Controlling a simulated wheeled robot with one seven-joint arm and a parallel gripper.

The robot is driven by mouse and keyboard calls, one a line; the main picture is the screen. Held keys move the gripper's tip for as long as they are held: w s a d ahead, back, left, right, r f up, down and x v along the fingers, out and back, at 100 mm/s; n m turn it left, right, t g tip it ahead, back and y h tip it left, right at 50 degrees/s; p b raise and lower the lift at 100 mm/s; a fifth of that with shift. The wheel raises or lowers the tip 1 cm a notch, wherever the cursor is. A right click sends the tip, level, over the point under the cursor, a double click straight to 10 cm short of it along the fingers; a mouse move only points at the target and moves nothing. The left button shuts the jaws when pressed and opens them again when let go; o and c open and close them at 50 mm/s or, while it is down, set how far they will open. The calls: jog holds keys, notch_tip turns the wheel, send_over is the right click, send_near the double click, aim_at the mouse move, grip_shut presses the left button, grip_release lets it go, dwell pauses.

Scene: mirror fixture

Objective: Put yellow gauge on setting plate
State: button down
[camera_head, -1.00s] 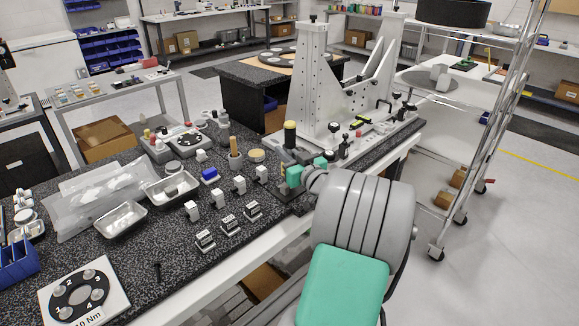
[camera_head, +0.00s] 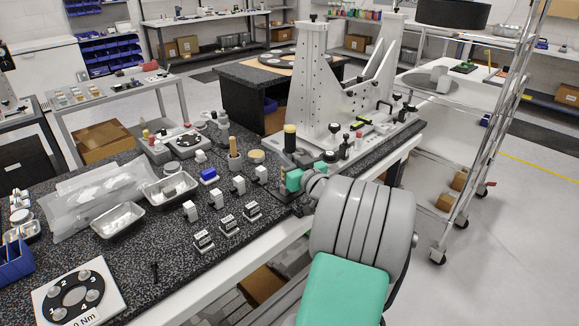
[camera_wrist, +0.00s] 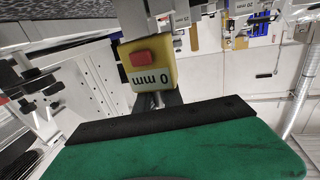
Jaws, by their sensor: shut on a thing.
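The yellow gauge (camera_wrist: 148,66) is a block marked "0 mm" with a red square on its face. In the wrist view it sits at the ends of my gripper's dark fingers (camera_wrist: 162,100), and its lettering appears upside down. My gripper (camera_head: 285,181) is shut on the gauge. In the head view it is low over the right end of the dark speckled bench top, with its teal part beside the fixture; the gauge is mostly hidden there. I cannot clearly pick out the setting plate; the area below my gripper is partly hidden by my arm.
A tall white mirror fixture (camera_head: 313,90) stands right behind my gripper. A dark cylinder with a yellow top (camera_head: 290,141) is close by. Small white blocks (camera_head: 239,185) stand to the left. Metal trays (camera_head: 117,220) and a dial plate (camera_head: 80,294) lie further left.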

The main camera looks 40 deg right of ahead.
jog(key=c, duration=1.4)
grip_release()
jog(key=s, duration=0.2)
jog(key=s+a+b, duration=0.1)
jog(key=s, duration=0.4)
jog(key=shift+s+a+b, duration=0.25)
jog(key=shift+s+b, duration=0.05)
jog(key=shift+s, duration=0.05)
